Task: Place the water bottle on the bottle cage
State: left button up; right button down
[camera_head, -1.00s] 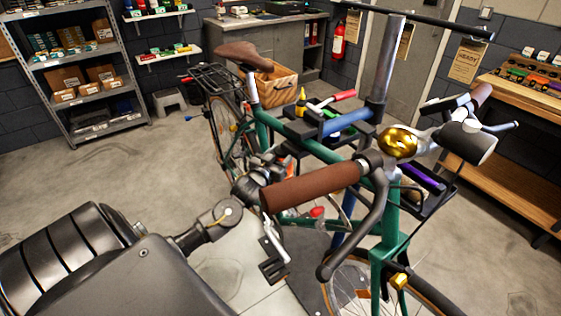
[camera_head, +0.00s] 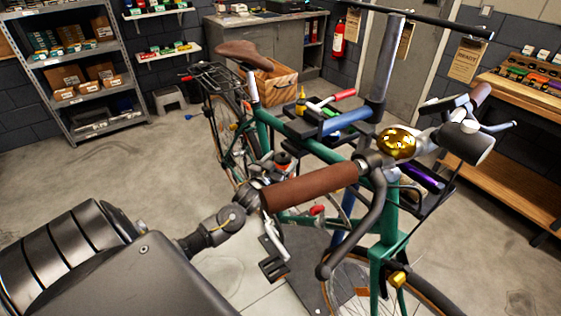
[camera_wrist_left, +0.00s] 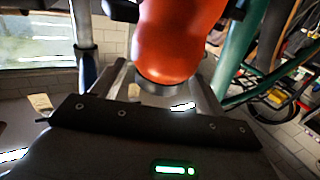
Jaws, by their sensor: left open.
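The water bottle (camera_wrist_left: 178,40) is orange-red with a dark base and fills the top middle of the left wrist view. In the head view, a small orange and black part of it (camera_head: 283,162) shows by the bike's green frame (camera_head: 268,135). My left gripper (camera_wrist_left: 160,88) is open, with its fingers on either side of the bottle's lower end. I cannot tell whether they touch it. In the head view the brown handlebar grip partly hides this gripper. The bottle cage is not clearly visible, so I cannot tell how the bottle sits in it. My right gripper is not in view.
The brown handlebar grip (camera_head: 310,187) is close to my left wrist. A tool tray with a blue tool (camera_head: 345,122) and the stand's post (camera_head: 384,60) are beside the bike. The floor (camera_head: 110,180) on the left is clear.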

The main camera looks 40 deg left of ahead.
pick_arm(q)
jog(key=shift+r, duration=0.1)
jog(key=s+d+b, duration=0.1)
jog(key=s+d, duration=0.1)
jog(key=s, duration=0.9)
jog(key=shift+s, duration=0.4)
